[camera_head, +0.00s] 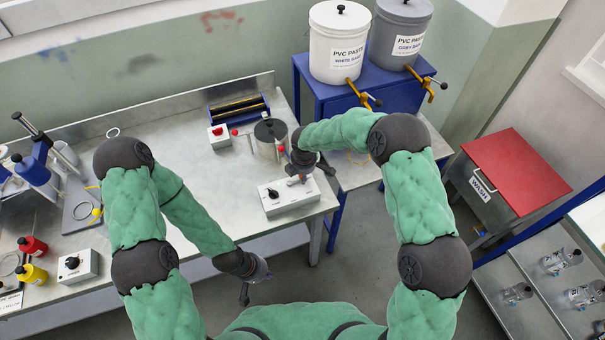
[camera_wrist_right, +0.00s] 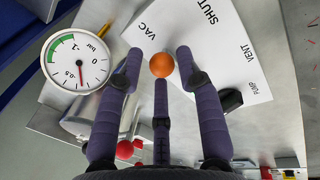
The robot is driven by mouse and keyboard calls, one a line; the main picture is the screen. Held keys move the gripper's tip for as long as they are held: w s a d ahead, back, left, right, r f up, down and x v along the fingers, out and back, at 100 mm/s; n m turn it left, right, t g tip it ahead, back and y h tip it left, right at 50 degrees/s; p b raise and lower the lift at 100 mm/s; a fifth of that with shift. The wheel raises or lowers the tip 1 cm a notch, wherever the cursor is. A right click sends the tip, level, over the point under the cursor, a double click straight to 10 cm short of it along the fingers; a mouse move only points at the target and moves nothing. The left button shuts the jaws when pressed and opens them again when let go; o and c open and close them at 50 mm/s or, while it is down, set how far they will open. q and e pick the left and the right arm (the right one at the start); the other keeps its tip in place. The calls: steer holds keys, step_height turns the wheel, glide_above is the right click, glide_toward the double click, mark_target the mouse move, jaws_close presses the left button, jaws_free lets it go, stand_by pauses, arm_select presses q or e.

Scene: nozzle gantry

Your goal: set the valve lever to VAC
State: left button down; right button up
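The valve's white panel (camera_wrist_right: 215,40) carries the labels VAC, SHUT and VENT in the right wrist view. The lever's orange ball knob (camera_wrist_right: 161,65) shows just below the VAC label; its shaft is hidden. In the head view, the white box (camera_head: 297,197) stands near the bench's right front corner. My right gripper (camera_wrist_right: 160,68) is open, its fingers around the ball with visible gaps on both sides. It also shows above the box in the head view (camera_head: 296,174). My left gripper (camera_head: 256,283) hangs empty beyond the bench's front edge, fingers apart.
A pressure gauge (camera_wrist_right: 77,60) and a metal pot (camera_head: 270,133) stand close to my right gripper. A black knob (camera_wrist_right: 230,100) sits by the PUMP label. Paste buckets (camera_head: 340,45) stand on a blue stand behind. The bench middle is mostly clear.

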stand_by(0.3)
step_height(320, 180, up, 12)
steer(key=s, duration=0.2)
steer(key=shift+s+d+f, duration=0.15)
steer(key=shift+f, duration=0.05)
stand_by(0.6)
